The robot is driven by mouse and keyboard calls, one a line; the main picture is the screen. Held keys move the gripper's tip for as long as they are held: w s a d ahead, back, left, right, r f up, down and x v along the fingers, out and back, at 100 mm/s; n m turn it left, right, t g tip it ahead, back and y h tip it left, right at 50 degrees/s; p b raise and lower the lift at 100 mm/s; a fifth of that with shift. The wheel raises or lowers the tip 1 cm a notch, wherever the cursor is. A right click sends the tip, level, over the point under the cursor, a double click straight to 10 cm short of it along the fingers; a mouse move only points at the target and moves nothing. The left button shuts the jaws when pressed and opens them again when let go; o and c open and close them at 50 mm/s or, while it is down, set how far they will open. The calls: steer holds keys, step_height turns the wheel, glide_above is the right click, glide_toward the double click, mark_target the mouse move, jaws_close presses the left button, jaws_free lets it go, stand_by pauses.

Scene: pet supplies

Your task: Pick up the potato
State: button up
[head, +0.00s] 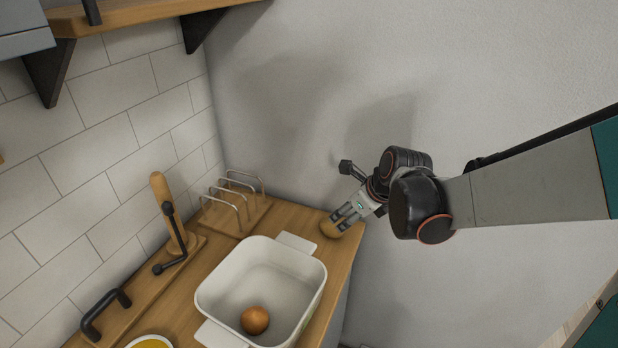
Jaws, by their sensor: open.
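A tan, rounded potato (329,230) sits at the right end of the wooden counter, near its edge. My gripper (342,219) is open, with its fingers pointing down and left at the potato. The fingertips are right at the potato and overlap it in the picture; I cannot tell whether they touch it. The potato's upper right side is partly hidden by the fingers.
A white baking dish (207,297) stands left of the potato, with a round orange-brown item (254,320) inside. The wall and a shelf (130,12) bound the space.

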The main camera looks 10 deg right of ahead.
mark_target(334, 224)
steer(key=b+x, duration=0.5)
steer(key=x, duration=0.8)
steer(key=shift+w+a+f, duration=0.2)
steer(key=shift+f, duration=0.05)
steer(key=c, duration=1.2)
